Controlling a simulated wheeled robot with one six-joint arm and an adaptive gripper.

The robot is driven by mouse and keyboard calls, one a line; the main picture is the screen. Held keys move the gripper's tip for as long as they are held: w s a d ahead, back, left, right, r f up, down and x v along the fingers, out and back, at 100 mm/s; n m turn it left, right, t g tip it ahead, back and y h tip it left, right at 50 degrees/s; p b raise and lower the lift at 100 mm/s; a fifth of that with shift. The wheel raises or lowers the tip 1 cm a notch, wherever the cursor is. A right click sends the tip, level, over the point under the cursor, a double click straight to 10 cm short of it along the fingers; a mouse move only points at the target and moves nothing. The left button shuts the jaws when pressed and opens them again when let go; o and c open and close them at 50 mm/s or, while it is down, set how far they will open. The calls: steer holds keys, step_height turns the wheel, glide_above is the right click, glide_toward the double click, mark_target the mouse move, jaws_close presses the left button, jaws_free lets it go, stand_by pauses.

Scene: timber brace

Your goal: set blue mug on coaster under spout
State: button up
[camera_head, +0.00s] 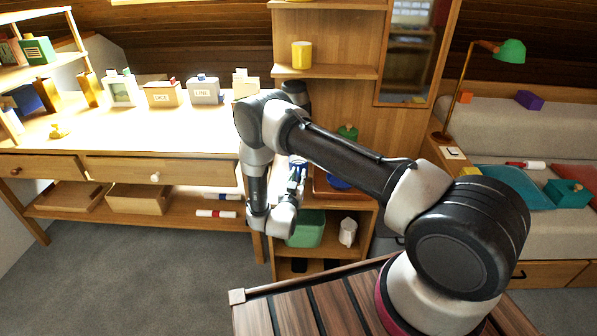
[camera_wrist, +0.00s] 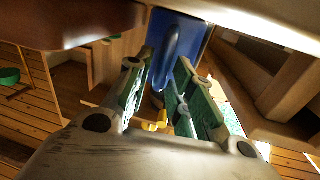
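The blue mug (camera_wrist: 180,38) shows in the wrist view beyond my fingertips, its handle toward me. My gripper (camera_wrist: 160,78) has green-padded fingers that converge on the handle and look shut on it. In the head view, my gripper (camera_head: 297,172) is at the left front of the wooden cabinet, with small patches of blue and green at its end. My arm hides much of that area. A blue patch (camera_head: 338,182) shows below my arm, over a reddish tray; I cannot tell what it is. I cannot make out the coaster or the spout.
The wooden cabinet (camera_head: 355,106) has a yellow mug (camera_head: 301,55) on an upper shelf. A green object (camera_head: 347,131) stands behind my arm. A green bin (camera_head: 306,228) and a white object (camera_head: 347,232) are on the lower shelf. The desk (camera_head: 190,140) at left has clear room in front.

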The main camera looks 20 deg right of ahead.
jaws_close()
steer(key=shift+r, duration=0.1)
